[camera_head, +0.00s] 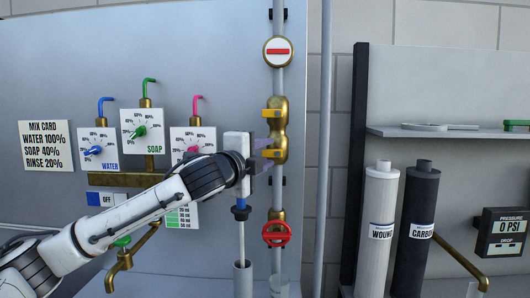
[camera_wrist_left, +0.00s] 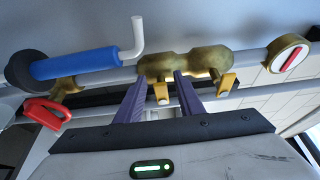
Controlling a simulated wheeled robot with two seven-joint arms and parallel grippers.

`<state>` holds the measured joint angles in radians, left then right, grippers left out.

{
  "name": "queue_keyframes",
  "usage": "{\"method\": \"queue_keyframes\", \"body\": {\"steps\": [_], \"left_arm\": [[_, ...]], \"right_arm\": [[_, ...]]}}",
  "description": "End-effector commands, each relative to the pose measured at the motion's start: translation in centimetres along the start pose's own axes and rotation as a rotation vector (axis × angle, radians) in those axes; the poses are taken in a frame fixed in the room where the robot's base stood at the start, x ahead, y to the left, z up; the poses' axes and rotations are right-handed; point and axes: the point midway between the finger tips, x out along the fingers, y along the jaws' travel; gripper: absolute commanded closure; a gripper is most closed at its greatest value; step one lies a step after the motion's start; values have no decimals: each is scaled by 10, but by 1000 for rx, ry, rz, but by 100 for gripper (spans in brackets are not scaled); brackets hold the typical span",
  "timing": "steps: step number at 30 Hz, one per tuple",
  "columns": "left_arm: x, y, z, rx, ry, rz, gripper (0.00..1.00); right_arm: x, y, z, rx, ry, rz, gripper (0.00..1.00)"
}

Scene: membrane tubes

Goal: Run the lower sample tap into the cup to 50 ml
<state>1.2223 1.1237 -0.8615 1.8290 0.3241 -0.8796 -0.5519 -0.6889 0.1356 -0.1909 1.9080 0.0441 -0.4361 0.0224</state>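A brass fitting (camera_head: 283,118) sits on a vertical pipe, with an upper yellow lever (camera_head: 269,113) and a lower yellow lever (camera_head: 273,154). I cannot tell for sure which part is the lower sample tap. My left gripper (camera_head: 263,147) is beside the lower lever. In the left wrist view its purple fingers (camera_wrist_left: 158,88) are apart, with one yellow lever (camera_wrist_left: 161,92) showing between them; contact is unclear. My right gripper is out of view.
Dosing dials and a brass spout (camera_head: 120,262) are at left.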

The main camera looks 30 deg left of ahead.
Motion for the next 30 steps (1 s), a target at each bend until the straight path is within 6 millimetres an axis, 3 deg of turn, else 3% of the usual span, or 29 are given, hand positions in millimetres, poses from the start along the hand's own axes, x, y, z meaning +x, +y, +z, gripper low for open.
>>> {"method": "queue_keyframes", "body": {"steps": [5,12,20,30], "left_arm": [[0,0,0,0,1,-1,66],[0,0,0,0,1,-1,100],[0,3,0,-20,1,-9,100],[0,14,-2,-195,2,-80,100]], "right_arm": [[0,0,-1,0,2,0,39],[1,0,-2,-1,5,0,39],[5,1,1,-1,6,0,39],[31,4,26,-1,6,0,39]]}}
